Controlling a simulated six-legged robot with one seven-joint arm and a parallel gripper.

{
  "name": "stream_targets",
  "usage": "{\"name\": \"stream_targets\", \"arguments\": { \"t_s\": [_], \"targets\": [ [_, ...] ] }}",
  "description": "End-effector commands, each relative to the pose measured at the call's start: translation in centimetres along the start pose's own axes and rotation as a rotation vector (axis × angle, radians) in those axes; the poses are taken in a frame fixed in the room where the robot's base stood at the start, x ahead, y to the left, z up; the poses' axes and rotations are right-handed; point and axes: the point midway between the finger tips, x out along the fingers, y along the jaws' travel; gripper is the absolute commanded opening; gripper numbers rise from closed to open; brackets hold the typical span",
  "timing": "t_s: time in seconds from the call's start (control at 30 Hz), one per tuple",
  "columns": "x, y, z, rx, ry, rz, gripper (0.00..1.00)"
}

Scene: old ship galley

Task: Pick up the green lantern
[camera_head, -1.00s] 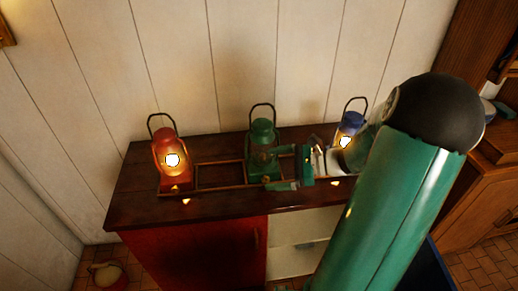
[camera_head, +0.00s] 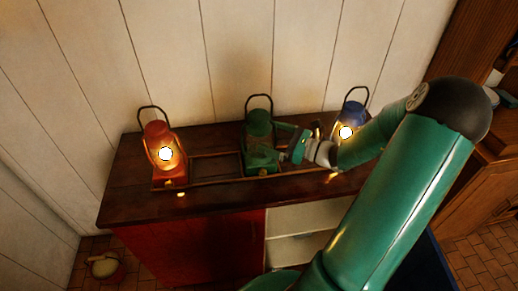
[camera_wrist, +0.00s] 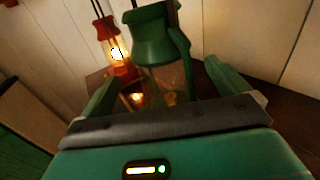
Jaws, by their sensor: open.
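The green lantern (camera_head: 258,128) stands upright, unlit, at the middle of the dark wooden cabinet top, with its wire handle up. My gripper (camera_head: 281,142) is at its right side with the jaws open. In the wrist view the green lantern (camera_wrist: 152,45) rises between my two spread fingers (camera_wrist: 165,88), its green cap and frame above a glass chimney. The left finger stands to its left and the right finger to its right, with a gap on the right. I cannot tell whether a finger touches it. Its base is hidden by my gripper in the wrist view.
A lit red lantern (camera_head: 163,148) stands at the left of the cabinet top (camera_head: 130,193), and also shows in the wrist view (camera_wrist: 108,30). A lit blue lantern (camera_head: 352,113) stands at the right, close behind my arm. A low wooden frame (camera_head: 215,181) lies between. White plank wall is behind.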

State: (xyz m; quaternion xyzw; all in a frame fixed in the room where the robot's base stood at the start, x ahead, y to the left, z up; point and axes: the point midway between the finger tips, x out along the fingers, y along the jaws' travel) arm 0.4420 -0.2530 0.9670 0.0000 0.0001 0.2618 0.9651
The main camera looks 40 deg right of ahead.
Motion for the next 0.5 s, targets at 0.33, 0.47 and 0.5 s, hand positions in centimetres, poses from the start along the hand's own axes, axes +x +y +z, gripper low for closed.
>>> {"name": "stream_targets", "arguments": {
  "t_s": [0.33,0.47,0.5],
  "targets": [
    [4.5,-0.5,-0.4,-0.001,-0.001,0.001,1.00],
    [5.4,-0.6,-0.3,-0.001,-0.001,0.000,1.00],
    [5.4,-0.6,-0.3,-0.001,0.000,-0.001,1.00]
  ]
}}
